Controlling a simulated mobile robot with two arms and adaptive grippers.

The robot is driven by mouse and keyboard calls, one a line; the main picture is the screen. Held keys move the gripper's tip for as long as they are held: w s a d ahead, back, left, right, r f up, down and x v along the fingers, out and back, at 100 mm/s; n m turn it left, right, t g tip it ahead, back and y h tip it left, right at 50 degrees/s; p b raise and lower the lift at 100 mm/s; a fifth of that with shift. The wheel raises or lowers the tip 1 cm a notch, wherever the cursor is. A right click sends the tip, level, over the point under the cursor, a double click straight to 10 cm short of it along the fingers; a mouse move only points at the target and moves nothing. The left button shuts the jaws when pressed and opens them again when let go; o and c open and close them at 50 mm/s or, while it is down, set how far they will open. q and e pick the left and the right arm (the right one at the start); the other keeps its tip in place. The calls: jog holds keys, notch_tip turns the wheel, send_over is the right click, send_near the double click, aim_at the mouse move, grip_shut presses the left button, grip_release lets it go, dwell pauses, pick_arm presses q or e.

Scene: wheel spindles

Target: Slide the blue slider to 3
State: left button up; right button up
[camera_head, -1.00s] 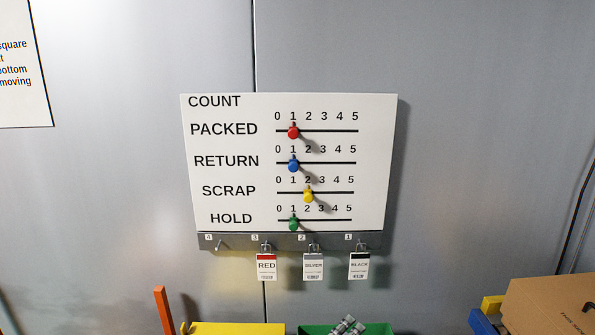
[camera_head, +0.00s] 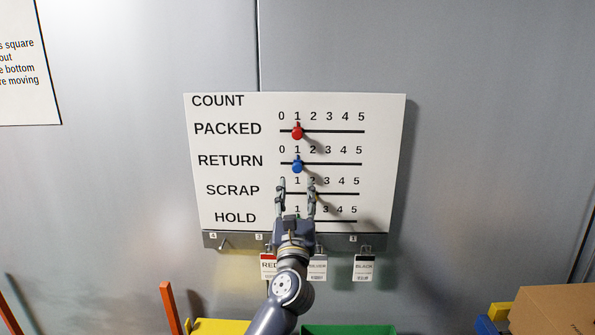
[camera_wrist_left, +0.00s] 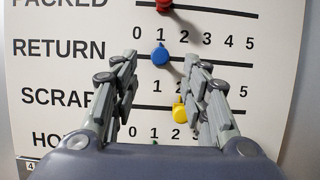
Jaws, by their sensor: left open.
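The blue slider (camera_head: 297,166) sits at 1 on the RETURN track of the white count board (camera_head: 385,120). It also shows at 1 in the left wrist view (camera_wrist_left: 160,56), just beyond the fingertips. My left gripper (camera_head: 297,183) is open and empty, fingers pointing up, just below the blue slider in the head view. The fingers lie to either side of the slider in the picture; I see no contact. The 3 on the RETURN scale (camera_wrist_left: 205,41) is to the right of the slider. My right gripper is not in view.
The red slider (camera_head: 297,133) is at 1 on PACKED, just above. The yellow slider (camera_wrist_left: 180,113) is at 2 on SCRAP, between my fingers in the wrist view. Tags hang below the board, among them a black-striped one (camera_head: 364,267). The RETURN track right of blue is clear.

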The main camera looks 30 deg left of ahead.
aim_at(297, 169)
pick_arm(q)
jog(key=p+x, duration=0.1)
jog(key=x, duration=0.5)
jog(key=shift+f, duration=0.1)
jog(key=shift+w+a, duration=0.2)
jog(key=shift+w, duration=0.15)
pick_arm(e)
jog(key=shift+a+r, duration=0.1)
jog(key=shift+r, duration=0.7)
pick_arm(q)
grip_shut()
jog(key=w+d, duration=0.1)
jog(key=d, duration=0.1)
jog(key=w+d+b, duration=0.1)
jog(key=w+d, duration=0.1)
jog(key=w+d+b, duration=0.1)
jog(key=d, duration=0.2)
jog(key=shift+w, duration=0.2)
jog(key=shift+s+a, duration=0.1)
jog(key=shift+a, duration=0.05)
grip_release()
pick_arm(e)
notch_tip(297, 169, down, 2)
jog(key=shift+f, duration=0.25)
